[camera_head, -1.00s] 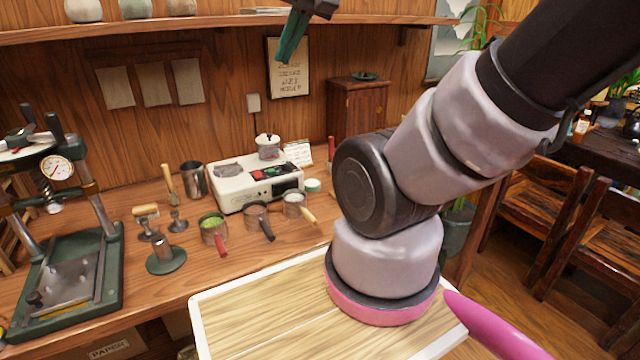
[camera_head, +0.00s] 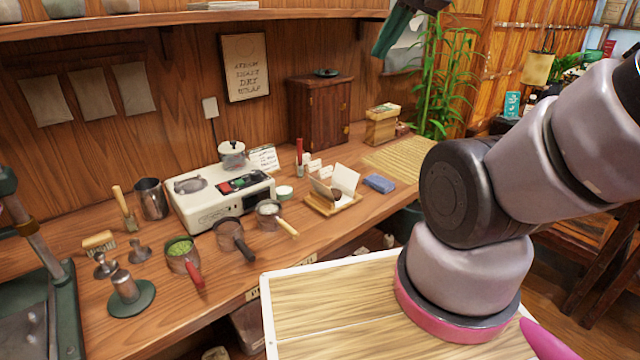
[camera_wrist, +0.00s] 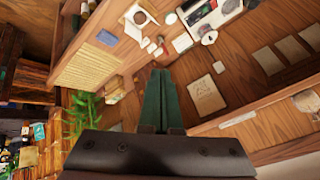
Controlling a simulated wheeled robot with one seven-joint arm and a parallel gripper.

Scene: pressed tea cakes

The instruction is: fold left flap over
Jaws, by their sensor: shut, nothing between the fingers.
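A white paper wrapper (camera_head: 346,178) stands with raised flaps on a small wooden board (camera_head: 320,207) on the counter, with a dark round tea cake (camera_head: 337,193) partly visible between the flaps. The wrapper also shows small near the top of the wrist view (camera_wrist: 137,13), upside down. My gripper (camera_head: 381,52) is at the top of the head view, high above the counter and well apart from the wrapper. Its green fingers show shut and empty in the wrist view (camera_wrist: 160,72).
A blue cloth block (camera_head: 379,183) lies right of the board, and a bamboo mat (camera_head: 405,157) behind it. Small white cards (camera_head: 314,166) stand behind the wrapper. A wooden cabinet (camera_head: 318,112) stands behind.

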